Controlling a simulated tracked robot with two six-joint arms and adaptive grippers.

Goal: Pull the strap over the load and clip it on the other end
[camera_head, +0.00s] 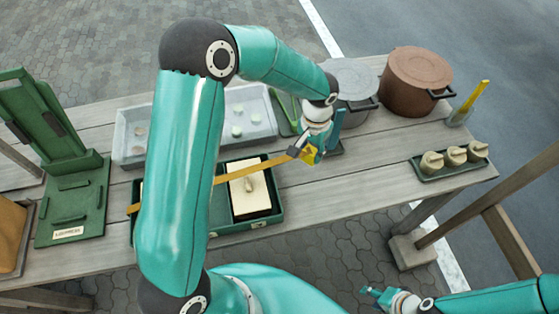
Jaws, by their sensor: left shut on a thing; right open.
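The yellow strap (270,163) runs taut from the left end of the green tray (278,217), behind my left arm, up to the right. It crosses the far part of the load, a dark block with a cream top (262,197) and small knob. My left gripper (309,152) is shut on the strap's end, beyond the tray's right side. A yellow piece shows at the fingers. My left arm hides the tray's left middle. I cannot make out the other clip end. My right gripper (372,292) is open and empty, off the table's front edge.
A grey tray with small discs (260,107) stands behind. A grey pot (352,77) and a brown pot (416,80) stand back right. A tray of several clay pieces (448,172) is at right, a green stand (75,160) at left. Bare planks (370,180) lie right of the green tray.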

